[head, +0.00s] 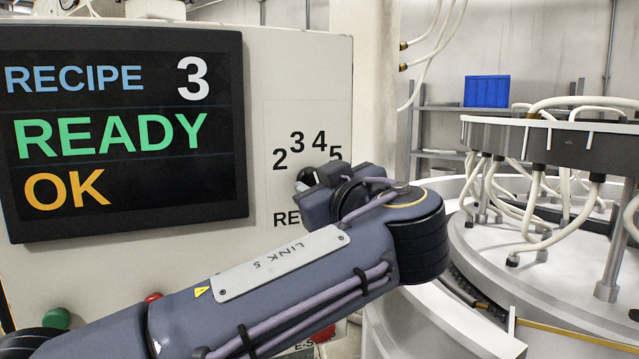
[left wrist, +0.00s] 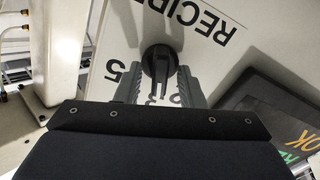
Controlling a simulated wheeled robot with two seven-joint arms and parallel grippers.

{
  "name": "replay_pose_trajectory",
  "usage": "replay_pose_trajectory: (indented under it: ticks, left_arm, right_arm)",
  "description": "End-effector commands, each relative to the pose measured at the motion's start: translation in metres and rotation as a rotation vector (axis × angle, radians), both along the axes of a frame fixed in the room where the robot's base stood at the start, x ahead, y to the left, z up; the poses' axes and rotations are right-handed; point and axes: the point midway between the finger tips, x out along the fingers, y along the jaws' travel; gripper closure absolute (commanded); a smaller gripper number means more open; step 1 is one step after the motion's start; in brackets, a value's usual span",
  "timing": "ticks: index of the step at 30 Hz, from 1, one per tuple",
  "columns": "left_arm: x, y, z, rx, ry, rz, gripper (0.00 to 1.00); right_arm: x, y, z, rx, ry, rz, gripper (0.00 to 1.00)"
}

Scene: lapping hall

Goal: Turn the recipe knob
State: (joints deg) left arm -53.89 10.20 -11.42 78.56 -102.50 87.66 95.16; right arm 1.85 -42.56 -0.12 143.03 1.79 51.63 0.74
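The recipe knob (left wrist: 160,63) is a black round knob on the pale panel, seen in the left wrist view. My left gripper (left wrist: 160,76) has one grey finger on each side of it, with the fingers apart. A small gap seems to show beside the knob, so I see no clear grip on it. In the head view my left gripper (head: 309,177) is at the number dial and hides most of the knob. Dial digits 2, 3, 4 and part of 5 show around it. My right gripper is not in view.
The display (head: 125,130) left of the dial reads RECIPE 3, READY, OK. A green button (head: 56,318) and a red button (head: 153,297) sit below it. A round lapping machine (head: 560,260) with hoses stands at right; a blue bin (head: 487,91) is behind.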

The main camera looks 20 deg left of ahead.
Motion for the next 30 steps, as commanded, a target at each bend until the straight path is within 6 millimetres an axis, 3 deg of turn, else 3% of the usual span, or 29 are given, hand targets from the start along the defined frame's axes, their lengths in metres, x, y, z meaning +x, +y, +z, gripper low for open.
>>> replay_pose_trajectory:
  ticks: [1, 8, 20, 30]
  left_arm:
    - [-0.0001, -0.0002, 0.0000, 0.000, 0.000, 0.000, 0.72]
    - [-0.0002, -0.0004, 0.0000, 0.000, 0.000, 0.000, 1.00]
    - [0.0000, -0.0004, -0.0008, 0.040, 0.045, 0.000, 1.00]
    - [0.0008, -0.0008, -0.0011, 0.204, 0.222, -0.001, 1.00]
  right_arm:
    - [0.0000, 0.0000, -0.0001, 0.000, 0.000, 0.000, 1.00]
    - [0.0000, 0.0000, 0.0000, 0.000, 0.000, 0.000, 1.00]
    - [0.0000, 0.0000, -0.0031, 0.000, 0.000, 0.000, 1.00]
    - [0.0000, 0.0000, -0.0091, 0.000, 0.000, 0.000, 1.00]
